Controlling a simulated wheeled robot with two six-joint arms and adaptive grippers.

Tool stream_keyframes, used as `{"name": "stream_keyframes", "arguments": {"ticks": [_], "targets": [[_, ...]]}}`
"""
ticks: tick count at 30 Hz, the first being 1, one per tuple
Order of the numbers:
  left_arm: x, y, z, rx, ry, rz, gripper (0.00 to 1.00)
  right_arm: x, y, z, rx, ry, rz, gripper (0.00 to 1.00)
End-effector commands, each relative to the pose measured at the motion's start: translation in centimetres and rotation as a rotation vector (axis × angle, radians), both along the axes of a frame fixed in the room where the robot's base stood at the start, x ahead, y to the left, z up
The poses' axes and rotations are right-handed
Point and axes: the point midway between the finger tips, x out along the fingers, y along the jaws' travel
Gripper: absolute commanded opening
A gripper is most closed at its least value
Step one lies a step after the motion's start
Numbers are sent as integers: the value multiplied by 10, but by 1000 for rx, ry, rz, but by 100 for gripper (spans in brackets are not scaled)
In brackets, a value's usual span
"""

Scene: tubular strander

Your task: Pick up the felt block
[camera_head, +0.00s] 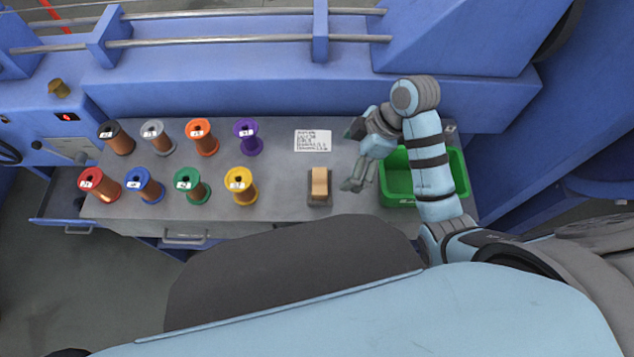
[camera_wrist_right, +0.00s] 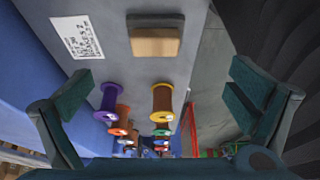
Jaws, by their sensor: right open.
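The felt block (camera_head: 319,182) is a tan block standing on a dark grey base on the bench, right of the yellow spool. In the right wrist view the felt block (camera_wrist_right: 155,42) lies at the top centre, beyond the fingertips. My right gripper (camera_head: 355,184) is open and empty, a short way right of the block and apart from it. Its two fingers show at the left and right sides of the right wrist view (camera_wrist_right: 160,95). My left gripper is not in view.
Several coloured spools, such as the yellow one (camera_head: 240,187) and the purple one (camera_head: 247,137), stand in two rows on the left. A white label card (camera_head: 313,141) lies behind the block. A green bin (camera_head: 396,185) stands right, partly behind my right arm.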

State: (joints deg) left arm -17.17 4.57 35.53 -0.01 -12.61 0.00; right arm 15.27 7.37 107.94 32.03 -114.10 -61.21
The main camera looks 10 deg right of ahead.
Motion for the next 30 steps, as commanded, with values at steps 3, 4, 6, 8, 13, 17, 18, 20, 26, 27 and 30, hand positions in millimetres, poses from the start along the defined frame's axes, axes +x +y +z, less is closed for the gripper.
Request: {"name": "stream_keyframes", "arguments": {"ticks": [3, 4, 6, 8, 13, 17, 18, 20, 26, 27, 30], "targets": [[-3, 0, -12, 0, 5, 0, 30, 1, 5, -17, 3, 1, 4, 100], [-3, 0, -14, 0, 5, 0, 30, 2, 8, -22, 4, 2, 4, 100], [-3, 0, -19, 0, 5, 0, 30, 4, 16, -38, 5, 3, 7, 100], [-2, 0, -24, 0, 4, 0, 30, 6, 23, -54, 5, 4, 10, 100], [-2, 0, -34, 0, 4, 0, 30, 10, 37, -87, 3, 2, 11, 100], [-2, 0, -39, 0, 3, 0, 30, 13, 43, -101, 2, 1, 9, 100], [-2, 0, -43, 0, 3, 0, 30, 15, 47, -108, 3, 2, 10, 100], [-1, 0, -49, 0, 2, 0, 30, 18, 52, -119, 3, 1, 9, 100], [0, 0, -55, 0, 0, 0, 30, 20, 60, -139, 1, 0, 7, 100], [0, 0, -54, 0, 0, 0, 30, 20, 60, -139, 1, -1, 6, 100], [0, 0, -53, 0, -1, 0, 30, 20, 60, -138, 0, 0, 6, 100]]}}
